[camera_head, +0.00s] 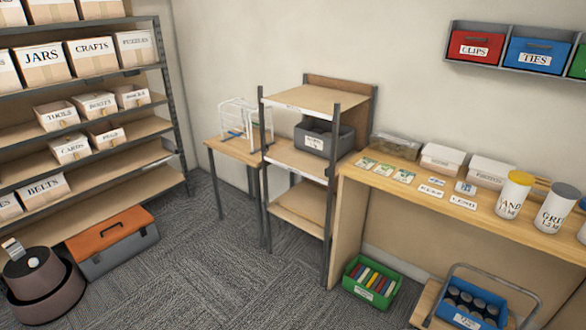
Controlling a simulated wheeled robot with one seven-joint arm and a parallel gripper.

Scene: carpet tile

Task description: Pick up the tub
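I cannot tell for sure which container is the tub. A dark grey open tub (324,138) with a white label sits on the middle level of the small shelf unit. A green open tub (369,282) holding colourful upright items stands on the floor under the counter. A blue open tub (469,303) holding several dark round-topped items sits on a low wooden trolley. My gripper is not in view.
A tall rack (88,75) of labelled boxes stands at the left. An orange-lidded toolbox (112,242) and a round brown stool-like object (42,285) are on the floor. The counter (455,212) carries boxes, cards and canisters. The carpet (215,275) in the middle is clear.

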